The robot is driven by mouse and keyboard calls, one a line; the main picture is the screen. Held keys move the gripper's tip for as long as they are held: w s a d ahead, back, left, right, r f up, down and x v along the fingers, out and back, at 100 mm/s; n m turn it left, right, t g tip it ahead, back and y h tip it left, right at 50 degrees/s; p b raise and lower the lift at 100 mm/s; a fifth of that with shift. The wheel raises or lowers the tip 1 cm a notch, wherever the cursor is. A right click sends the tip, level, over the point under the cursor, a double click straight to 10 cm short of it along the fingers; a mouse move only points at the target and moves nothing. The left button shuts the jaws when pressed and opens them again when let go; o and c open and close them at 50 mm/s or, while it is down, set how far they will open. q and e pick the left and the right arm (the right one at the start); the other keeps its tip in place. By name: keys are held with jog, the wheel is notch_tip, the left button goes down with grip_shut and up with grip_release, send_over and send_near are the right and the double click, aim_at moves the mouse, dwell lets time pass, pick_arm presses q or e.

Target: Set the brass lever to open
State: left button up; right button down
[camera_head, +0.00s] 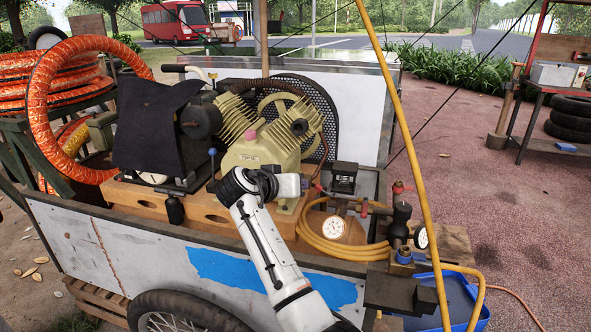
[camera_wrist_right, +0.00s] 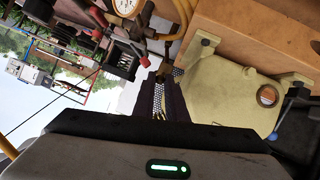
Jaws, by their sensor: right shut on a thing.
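My right gripper (camera_head: 312,187) reaches over the cart beside the cream compressor (camera_head: 262,150), its fingers pointing right toward the pipework. In the right wrist view its two dark fingers (camera_wrist_right: 163,98) are close together. A small brownish-brass piece (camera_wrist_right: 163,74) shows at the fingertips, apparently the brass lever, with the gripper shut on it. The fingers hide most of it, so its angle cannot be told. In the head view I cannot make out the lever clearly. My left gripper is not in view.
A black box (camera_head: 344,177) stands right of the gripper. A white-faced gauge (camera_head: 334,228), red-handled valve (camera_head: 398,188) and coiled yellow hose (camera_head: 312,236) are close by. A blue tray (camera_head: 455,300) lies lower right.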

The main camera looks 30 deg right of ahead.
jog(key=shift+w+d+r+n+g+y+p, duration=0.15)
jog(key=shift+w+d+r+g+y+p, duration=0.2)
jog(key=shift+r+g+y+p, duration=0.85)
jog(key=shift+w+d+f+n+g+y+p, duration=0.1)
jog(key=shift+w+d+f+g+y+p, duration=0.3)
jog(key=shift+p, duration=1.55)
jog(key=shift+w+d+r+n+g+y+p, duration=0.15)
jog(key=shift+d+r+g+y+p, duration=0.2)
jog(key=shift+r+y+p, duration=0.9)
jog(key=shift+f+p, duration=0.4)
jog(key=shift+f, duration=0.05)
jog(key=c, duration=1.8)
grip_release()
jog(key=shift+o, duration=0.2)
jog(key=v, duration=1)
jog(key=shift+a+b, duration=0.25)
jog(key=shift+b, duration=0.1)
